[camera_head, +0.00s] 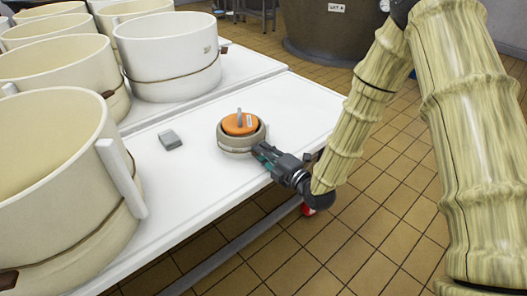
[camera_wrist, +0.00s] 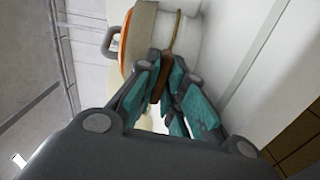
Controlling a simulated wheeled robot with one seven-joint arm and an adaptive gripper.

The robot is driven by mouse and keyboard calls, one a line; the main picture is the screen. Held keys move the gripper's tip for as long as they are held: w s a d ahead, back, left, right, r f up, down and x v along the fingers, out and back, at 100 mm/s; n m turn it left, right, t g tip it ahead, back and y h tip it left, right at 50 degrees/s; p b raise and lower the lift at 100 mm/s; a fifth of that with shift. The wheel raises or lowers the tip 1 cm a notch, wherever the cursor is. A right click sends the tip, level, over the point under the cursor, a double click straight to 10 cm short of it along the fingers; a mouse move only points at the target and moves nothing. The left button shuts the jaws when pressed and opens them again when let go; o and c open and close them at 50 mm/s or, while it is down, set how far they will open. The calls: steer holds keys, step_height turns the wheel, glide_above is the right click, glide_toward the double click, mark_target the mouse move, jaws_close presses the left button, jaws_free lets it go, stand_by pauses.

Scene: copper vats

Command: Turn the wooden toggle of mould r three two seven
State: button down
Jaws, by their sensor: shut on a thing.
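A small round cream mould (camera_head: 238,147) with an orange top (camera_head: 240,124) and a grey handle stands on the white table. My gripper (camera_head: 262,153) reaches it from the right, low at its side. In the wrist view the cream mould (camera_wrist: 178,38) fills the top, with its orange top (camera_wrist: 127,42) and grey handle at the left. My gripper's teal-padded fingers (camera_wrist: 165,82) are closed around a brown wooden toggle (camera_wrist: 159,87) on the mould's side, where a cord runs. The toggle is partly hidden between the fingers. No label on this mould is readable.
Large cream moulds (camera_head: 170,62) crowd the left and back of the white table (camera_head: 185,215). A small grey block (camera_head: 170,140) lies left of the small mould. A copper vat (camera_head: 335,38) stands behind. Tiled floor (camera_head: 300,262) is open at the right.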

steer(key=m+p, duration=0.2)
steer(key=m, duration=0.2)
steer(key=shift+r, duration=0.1)
steer(key=m+p, duration=0.2)
steer(key=m, duration=0.2)
steer(key=shift+m+p, duration=0.3)
steer(key=m+p, duration=0.2)
steer(key=m, duration=0.2)
steer(key=shift+m, duration=0.3)
steer(key=shift+m+p, duration=0.6)
steer(key=shift+m, duration=1.3)
steer(key=c, duration=1.5)
jaws_free()
steer(key=shift+s+d, duration=0.1)
